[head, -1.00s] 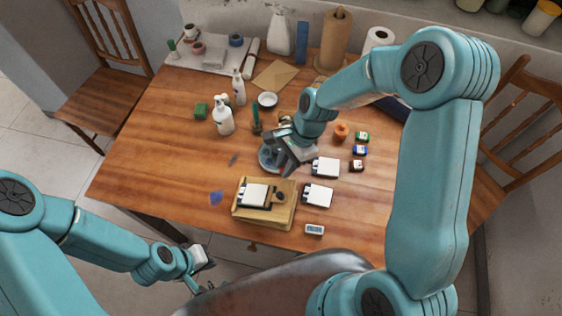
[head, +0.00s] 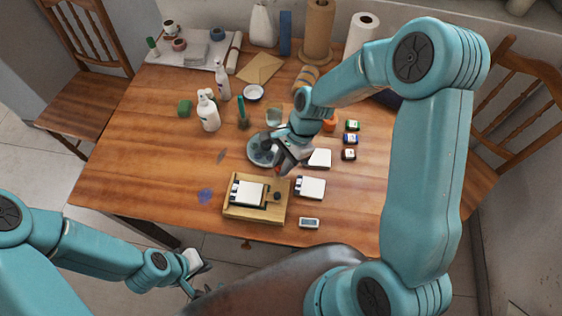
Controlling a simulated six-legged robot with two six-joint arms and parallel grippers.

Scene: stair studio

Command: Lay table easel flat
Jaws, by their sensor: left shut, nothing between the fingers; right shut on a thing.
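A shallow wooden tray-like piece (head: 230,212), which looks like the table easel, lies low near the table's front edge. On it are a white pad (head: 247,193) and a dark round knob (head: 277,196). I cannot tell its tilt for sure. My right gripper (head: 279,169) is just behind its back right corner, beside a glass dish (head: 257,157). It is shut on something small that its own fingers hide. My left gripper (head: 203,290) is shut and empty, low in front of the table.
White pads (head: 310,187) and a small display (head: 309,223) lie to the right. Chairs (head: 85,95) flank the table (head: 130,150). The table's left front is mostly clear.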

